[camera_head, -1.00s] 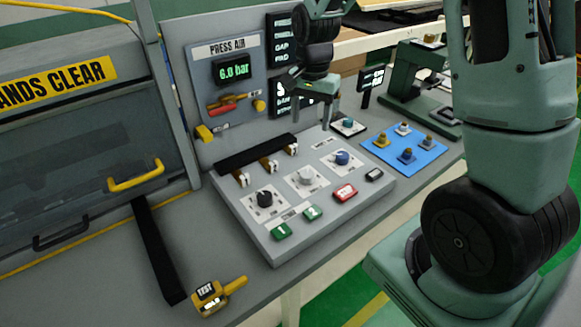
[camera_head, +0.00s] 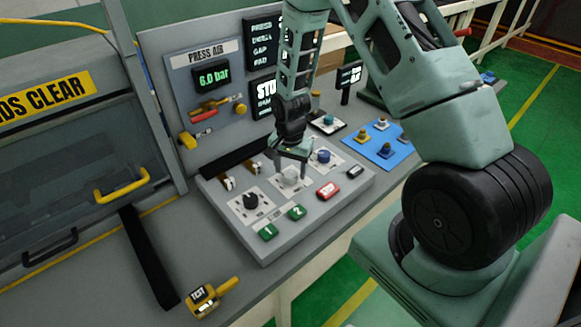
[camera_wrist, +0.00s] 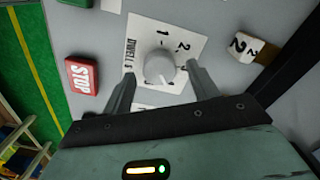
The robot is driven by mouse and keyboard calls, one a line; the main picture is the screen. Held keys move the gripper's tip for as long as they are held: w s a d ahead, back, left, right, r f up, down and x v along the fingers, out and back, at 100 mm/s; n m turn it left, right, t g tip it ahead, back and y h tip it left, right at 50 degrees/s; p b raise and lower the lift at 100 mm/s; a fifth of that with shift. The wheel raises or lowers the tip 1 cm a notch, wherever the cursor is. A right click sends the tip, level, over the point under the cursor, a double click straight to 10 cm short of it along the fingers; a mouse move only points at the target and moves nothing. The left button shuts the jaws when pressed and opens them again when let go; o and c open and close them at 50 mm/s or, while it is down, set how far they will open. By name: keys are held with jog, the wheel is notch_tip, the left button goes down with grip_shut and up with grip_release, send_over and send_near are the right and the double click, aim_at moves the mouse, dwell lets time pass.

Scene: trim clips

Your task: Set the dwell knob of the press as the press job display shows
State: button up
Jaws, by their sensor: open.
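The dwell knob (camera_wrist: 160,68) is a light grey round knob on a white plate marked DWELL S. It is the middle of three knobs on the sloped grey console (camera_head: 240,235), and shows below my gripper in the head view (camera_head: 290,177). Its pale pointer line faces the bottom of the wrist view; the exact setting is unclear. My gripper (camera_head: 290,163) is open, its fingers on either side of the knob in the wrist view (camera_wrist: 160,77); I cannot tell whether they touch it. The press job display (camera_head: 262,36) is black with several rows; my arm hides its values.
A black knob (camera_head: 250,200) and a blue knob (camera_head: 323,155) flank the dwell knob. Green buttons 1 (camera_head: 268,232) and 2 (camera_head: 297,212) and a red STOP button (camera_head: 327,191) are in front. A yellow TEST tool (camera_head: 203,299) lies at the front.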

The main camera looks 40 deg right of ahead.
jog(key=shift+f, duration=0.4)
jog(key=c, duration=1)
